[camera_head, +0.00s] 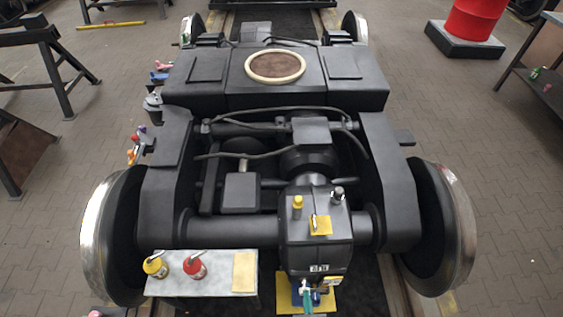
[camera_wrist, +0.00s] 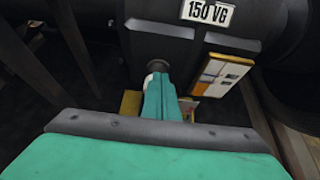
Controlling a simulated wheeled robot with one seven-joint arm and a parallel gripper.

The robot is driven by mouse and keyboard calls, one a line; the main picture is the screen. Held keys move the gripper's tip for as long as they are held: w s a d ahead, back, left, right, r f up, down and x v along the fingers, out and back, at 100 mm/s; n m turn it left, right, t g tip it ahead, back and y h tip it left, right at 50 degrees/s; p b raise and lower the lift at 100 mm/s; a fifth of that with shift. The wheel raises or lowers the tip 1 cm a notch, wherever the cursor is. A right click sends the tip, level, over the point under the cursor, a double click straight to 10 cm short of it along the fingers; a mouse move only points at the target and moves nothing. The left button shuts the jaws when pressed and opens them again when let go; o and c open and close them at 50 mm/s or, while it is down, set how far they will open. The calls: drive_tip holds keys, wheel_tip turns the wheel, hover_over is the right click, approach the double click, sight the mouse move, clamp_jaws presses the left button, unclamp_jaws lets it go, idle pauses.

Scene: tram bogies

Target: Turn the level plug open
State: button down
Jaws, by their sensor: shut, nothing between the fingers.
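The dark gearbox housing (camera_head: 318,240) stands at the front middle of the bogie in the head view. In the wrist view its lower face carries a dark round fitting (camera_wrist: 158,66), which may be the level plug. My gripper (camera_wrist: 158,78) has teal fingers held together, with their tips at or just below that fitting. I cannot tell whether they touch it. A small whitish part shows beside the left fingertip. In the head view my gripper (camera_head: 305,293) is a small teal shape low at the housing's front, where the plug cannot be made out.
A plate marked 150 VG (camera_wrist: 208,11) and a yellow-edged label (camera_wrist: 220,76) sit near the fitting. A yellow plate (camera_head: 325,306) lies below the housing. A grey bench (camera_head: 215,287) with yellow and red cans stands left. Wheels (camera_head: 440,225) flank the bogie.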

drive_tip(key=shift+d+f, duration=0.2)
drive_tip(key=shift+d, duration=0.4)
idle(0.3)
drive_tip(key=shift+r, duration=0.1)
drive_tip(key=shift+d+r, duration=0.1)
drive_tip(key=shift+r, duration=0.2)
drive_tip(key=s, duration=0.6)
drive_tip(key=shift+d, duration=0.1)
idle(0.3)
drive_tip(key=w+a, duration=0.3)
drive_tip(key=w, duration=0.3)
drive_tip(key=shift+f, duration=0.15)
idle(0.8)
drive_tip(key=shift+f, duration=0.15)
idle(0.4)
